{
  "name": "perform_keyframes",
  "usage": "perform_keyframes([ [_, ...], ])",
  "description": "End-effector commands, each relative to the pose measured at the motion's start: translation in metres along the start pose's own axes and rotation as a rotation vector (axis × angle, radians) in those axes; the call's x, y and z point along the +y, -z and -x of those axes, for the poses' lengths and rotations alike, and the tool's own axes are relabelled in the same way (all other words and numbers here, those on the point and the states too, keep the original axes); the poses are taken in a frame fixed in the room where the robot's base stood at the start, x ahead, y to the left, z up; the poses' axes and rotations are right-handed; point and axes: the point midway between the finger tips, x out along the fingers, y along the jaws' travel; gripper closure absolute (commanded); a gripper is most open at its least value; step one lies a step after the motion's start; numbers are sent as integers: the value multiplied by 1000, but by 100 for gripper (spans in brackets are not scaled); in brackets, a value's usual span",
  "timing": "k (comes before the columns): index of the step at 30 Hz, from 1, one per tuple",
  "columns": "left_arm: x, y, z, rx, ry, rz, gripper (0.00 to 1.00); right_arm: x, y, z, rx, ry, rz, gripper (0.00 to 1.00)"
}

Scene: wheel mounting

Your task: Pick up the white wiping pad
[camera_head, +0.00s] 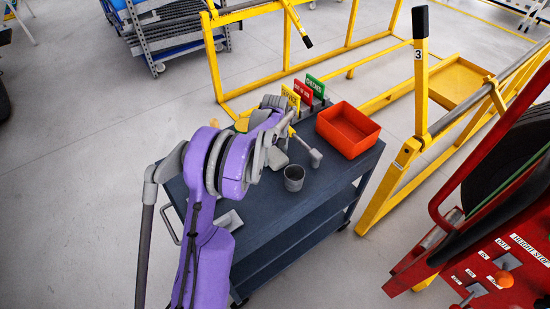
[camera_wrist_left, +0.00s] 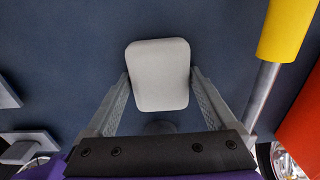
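The white wiping pad (camera_wrist_left: 158,75) is a pale block with rounded corners. In the left wrist view it lies between the two fingers of my left gripper (camera_wrist_left: 160,72), over the dark tabletop. The fingertips are at its left and right edges; I cannot tell whether they press on it or whether it is lifted. In the head view my purple left arm reaches over the dark cart, and the gripper (camera_head: 277,132) points down near a pale shape that appears to be the pad (camera_head: 278,158). My right gripper is not in view.
On the dark cart (camera_head: 262,232) stand a red bin (camera_head: 347,130), a grey cup (camera_head: 294,178) and small coloured signs (camera_head: 304,92). A tool with a yellow handle (camera_wrist_left: 285,30) lies right of the pad. Yellow frames stand behind, a red machine (camera_head: 495,265) at right.

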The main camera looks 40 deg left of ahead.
Motion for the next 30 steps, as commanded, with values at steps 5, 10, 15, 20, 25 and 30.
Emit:
perform_keyframes([
  [5,0,0,0,0,0,0,45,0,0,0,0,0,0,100],
  [10,0,0,0,0,0,0,67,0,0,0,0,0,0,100],
  [15,0,0,1,0,0,0,67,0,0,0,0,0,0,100],
  [20,0,0,16,0,0,0,67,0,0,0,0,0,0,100],
  [25,0,0,51,0,0,1,67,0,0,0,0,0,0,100],
  [30,0,0,82,0,0,0,67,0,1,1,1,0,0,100],
])
